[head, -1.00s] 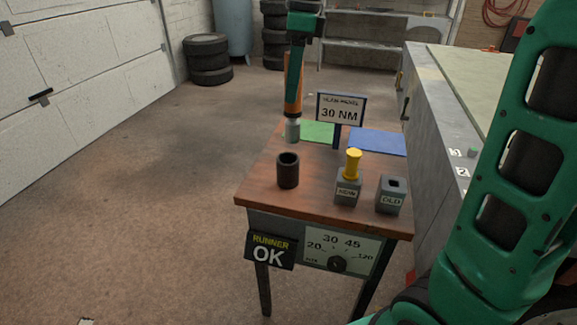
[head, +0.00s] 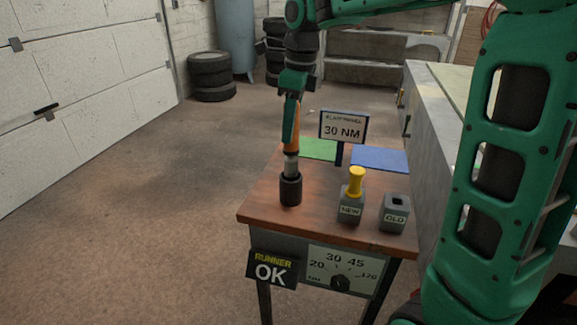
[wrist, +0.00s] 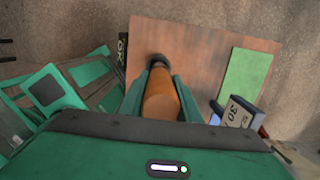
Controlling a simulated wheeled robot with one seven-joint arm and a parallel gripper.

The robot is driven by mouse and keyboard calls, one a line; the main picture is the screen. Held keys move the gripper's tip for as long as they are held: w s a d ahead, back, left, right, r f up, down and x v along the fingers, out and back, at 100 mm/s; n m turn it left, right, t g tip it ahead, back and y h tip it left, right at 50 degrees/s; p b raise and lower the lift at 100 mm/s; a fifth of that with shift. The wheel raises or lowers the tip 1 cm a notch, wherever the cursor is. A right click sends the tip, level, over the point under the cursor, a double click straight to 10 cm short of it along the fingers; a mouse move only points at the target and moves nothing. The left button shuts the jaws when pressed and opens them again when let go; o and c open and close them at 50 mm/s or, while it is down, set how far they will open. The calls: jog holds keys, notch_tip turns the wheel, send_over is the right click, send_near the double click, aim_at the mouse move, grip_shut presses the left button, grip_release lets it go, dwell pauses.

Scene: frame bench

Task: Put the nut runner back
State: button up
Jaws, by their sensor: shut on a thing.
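The nut runner (head: 292,138) has an orange body and a grey metal nose, and stands upright. My gripper (head: 292,112) is shut on its upper body. The runner's nose reaches into the mouth of a dark cylindrical holder (head: 290,190) on the small wooden table (head: 268,214). How deep it sits, I cannot tell. In the wrist view the orange nut runner (wrist: 161,98) lies between my fingers, with the dark holder (wrist: 157,60) at its far end.
A grey NEW block (head: 350,211) with a yellow piece and a grey OLD block (head: 396,218) stand to the right. Behind are a 30 NM sign (head: 343,127), a green mat (head: 318,149) and a blue mat (head: 380,158). A RUNNER OK panel (head: 272,270) and dial are in front.

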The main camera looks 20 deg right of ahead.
aim_at(290, 151)
jog(key=shift+f, duration=3.45)
jog(key=o, duration=1.1)
jog(key=shift+f, duration=0.1)
jog(key=shift+o, duration=0.2)
notch_tip(290, 151, up, 12)
jog(key=d, duration=0.1)
jog(key=s+d+f+n, duration=0.5)
jog(key=s+n, duration=0.1)
jog(key=s, duration=0.4)
jog(key=s+d+f+n, duration=0.5)
jog(key=s+d+n, duration=0.1)
jog(key=s, duration=0.5)
jog(key=s+d+f+n+g+h, duration=0.1)
jog(key=s+d+f+n, duration=0.4)
jog(key=s, duration=0.5)
jog(key=shift+s+d+f+n, duration=0.25)
jog(key=shift+s+f+n, duration=0.15)
jog(key=shift+n, duration=0.5)
